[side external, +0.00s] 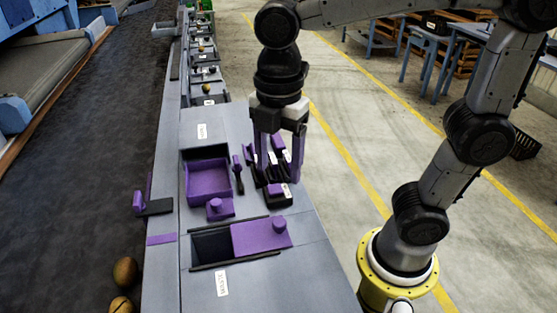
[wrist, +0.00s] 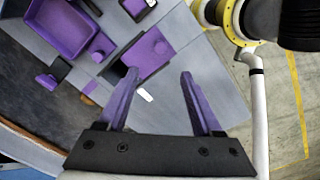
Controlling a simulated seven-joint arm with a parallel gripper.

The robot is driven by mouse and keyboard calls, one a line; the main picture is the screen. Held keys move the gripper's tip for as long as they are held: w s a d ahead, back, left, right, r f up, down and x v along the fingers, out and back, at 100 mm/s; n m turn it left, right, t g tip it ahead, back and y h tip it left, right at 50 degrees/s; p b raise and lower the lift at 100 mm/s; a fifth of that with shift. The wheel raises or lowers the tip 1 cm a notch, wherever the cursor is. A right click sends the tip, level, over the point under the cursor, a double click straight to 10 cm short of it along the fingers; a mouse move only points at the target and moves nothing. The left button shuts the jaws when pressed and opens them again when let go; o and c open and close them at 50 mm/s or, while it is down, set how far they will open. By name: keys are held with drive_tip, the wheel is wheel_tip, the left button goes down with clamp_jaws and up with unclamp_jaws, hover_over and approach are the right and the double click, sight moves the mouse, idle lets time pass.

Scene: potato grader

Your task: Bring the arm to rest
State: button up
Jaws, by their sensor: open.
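My gripper (side external: 279,168) hangs pointing down above the far right part of the grey work panel (side external: 160,285) in the side view. Its two purple fingers stand apart with nothing between them. In the wrist view, my gripper (wrist: 158,76) also shows its fingers spread and empty. Below and behind the fingers are small black holders with purple tops and white labels (side external: 286,188); the fingers partly hide them. I cannot tell whether the fingertips touch any of them.
A purple open bin (side external: 208,180) and a purple sliding lid with a knob (side external: 258,237), partly over a dark slot, lie on the panel. Potatoes (side external: 125,270) lie on the dark belt at left. Open floor with yellow lines (side external: 345,150) lies to the right.

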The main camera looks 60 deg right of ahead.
drive_tip(key=s+d+f+m+t, duration=0.2)
drive_tip(key=s+d+m+t, duration=0.3)
drive_tip(key=m, duration=1.3)
drive_tip(key=s+d, duration=0.2)
drive_tip(key=d, duration=0.2)
drive_tip(key=shift+s+d+t, duration=0.2)
drive_tip(key=shift+d+t, duration=0.1)
drive_tip(key=shift+d, duration=0.05)
